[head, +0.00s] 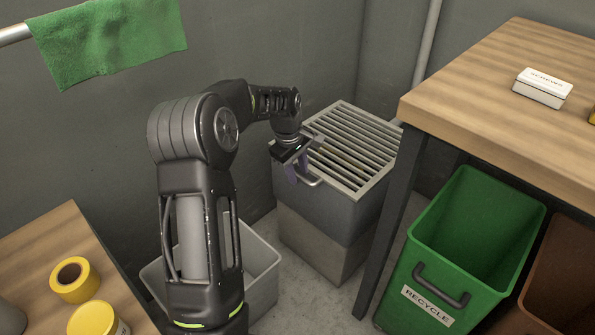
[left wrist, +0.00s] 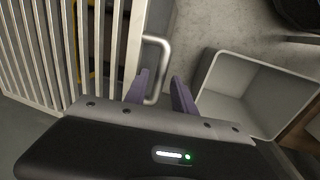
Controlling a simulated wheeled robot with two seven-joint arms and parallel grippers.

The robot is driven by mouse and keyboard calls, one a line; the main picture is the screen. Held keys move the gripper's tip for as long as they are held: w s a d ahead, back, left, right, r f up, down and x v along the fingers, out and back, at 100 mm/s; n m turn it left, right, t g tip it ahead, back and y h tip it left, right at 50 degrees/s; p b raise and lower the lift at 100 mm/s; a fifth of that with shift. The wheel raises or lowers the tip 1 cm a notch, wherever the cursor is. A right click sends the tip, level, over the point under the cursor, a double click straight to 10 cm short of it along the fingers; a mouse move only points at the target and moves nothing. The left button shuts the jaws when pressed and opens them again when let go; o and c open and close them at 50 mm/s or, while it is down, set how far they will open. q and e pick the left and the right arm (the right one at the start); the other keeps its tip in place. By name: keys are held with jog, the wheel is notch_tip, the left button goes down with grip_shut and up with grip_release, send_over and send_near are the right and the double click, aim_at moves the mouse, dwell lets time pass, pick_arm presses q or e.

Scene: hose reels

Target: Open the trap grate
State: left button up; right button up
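The trap grate (head: 362,137), a frame of pale metal bars, lies flat on top of a grey box (head: 325,208) by the wall. It also fills the left of the left wrist view (left wrist: 107,45). Its bent-bar handle (head: 314,182) sticks out from the front edge and shows in the left wrist view (left wrist: 166,52). My left gripper (head: 297,172) is at the handle; its purple fingers (left wrist: 160,90) are apart, one on each side of the handle's near end in the picture. Contact cannot be told. My right gripper is not in view.
A pale open bin (head: 262,268) stands beside the box, also in the left wrist view (left wrist: 240,90). A wooden table (head: 470,85) with a white box (head: 542,88) stands close on the right, above a green recycle bin (head: 440,270). A lower table (head: 45,245) holds yellow rolls.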

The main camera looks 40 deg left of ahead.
pick_arm(q)
grip_shut()
dwell(1.2)
